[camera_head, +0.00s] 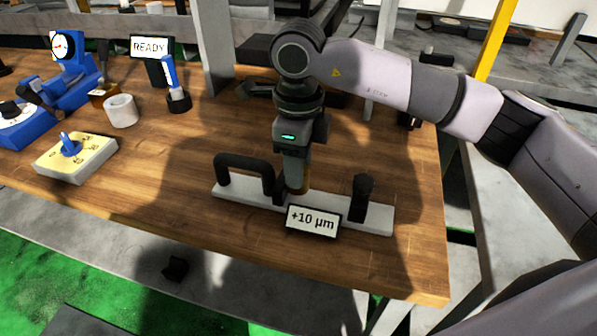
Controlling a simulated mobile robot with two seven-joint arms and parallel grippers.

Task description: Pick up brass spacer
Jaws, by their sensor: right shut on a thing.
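My right gripper (294,186) points straight down over a white bar-shaped fixture (375,222) on the wooden bench. It is shut on the brass spacer (301,187), a small brownish piece showing at the fingertips. The fingers hide most of the spacer, and I cannot tell whether it still touches the fixture. The fixture carries a black handle (245,162) on its left, a black upright block (361,196) on its right and a "+10 µm" sign (312,221) in front. My left gripper is not in view.
A cream box with a blue knob (77,157), a white cup (121,111), a blue gauge stand (75,68) and a "READY" display (152,47) stand at the left. A grey post (213,45) rises behind. The bench (160,185) is bare left of the fixture.

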